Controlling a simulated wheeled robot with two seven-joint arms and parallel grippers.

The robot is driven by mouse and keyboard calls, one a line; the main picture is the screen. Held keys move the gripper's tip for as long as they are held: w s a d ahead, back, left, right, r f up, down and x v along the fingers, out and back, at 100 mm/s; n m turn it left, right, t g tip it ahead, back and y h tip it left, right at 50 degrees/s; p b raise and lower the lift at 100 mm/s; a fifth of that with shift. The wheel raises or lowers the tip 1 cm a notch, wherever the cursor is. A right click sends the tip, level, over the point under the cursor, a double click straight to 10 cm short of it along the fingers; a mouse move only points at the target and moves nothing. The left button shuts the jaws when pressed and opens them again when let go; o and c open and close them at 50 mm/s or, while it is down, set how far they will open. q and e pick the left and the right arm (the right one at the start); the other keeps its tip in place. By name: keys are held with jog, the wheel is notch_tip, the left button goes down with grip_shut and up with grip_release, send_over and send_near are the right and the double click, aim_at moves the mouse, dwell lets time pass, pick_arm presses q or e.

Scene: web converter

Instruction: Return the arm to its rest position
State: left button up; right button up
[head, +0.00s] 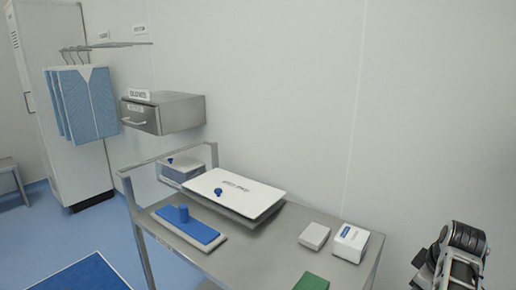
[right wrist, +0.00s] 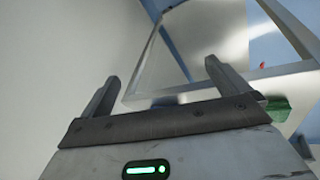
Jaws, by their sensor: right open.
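My right arm (head: 455,255) shows at the lower right of the head view, beside the right end of the metal cart; its fingers cannot be made out there. In the right wrist view my right gripper (right wrist: 160,88) is open, with its two fingers wide apart and nothing between them. A metal frame lies beyond the fingers, and a green object (right wrist: 278,110) is to the right of the right finger. My left gripper is not in view.
The metal cart (head: 265,245) holds a blue-topped pad (head: 190,228), a white-lidded tray (head: 245,193), two small white boxes (head: 314,235) (head: 351,243) and a green block (head: 311,282). A drawer unit (head: 165,112) and blue garments (head: 85,103) are on the left. The right wall is bare.

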jog(key=s+a+f+m+t+h, duration=0.2)
jog(key=s+a+f+t, duration=0.3)
jog(key=s+f, duration=0.4)
jog(key=s+a+f+m+y, duration=0.1)
jog(key=s+a+y, duration=0.2)
jog(key=s+a, duration=0.3)
jog(key=s+a+f+m+t+y, duration=0.1)
jog(key=s+a+f+y, duration=0.1)
jog(key=s+a, duration=0.4)
jog(key=a, duration=0.5)
jog(key=shift+s+a+m+y, duration=0.2)
jog(key=shift+s+m+y, duration=0.1)
jog(key=shift+s+y, duration=0.1)
jog(key=shift+f, duration=0.1)
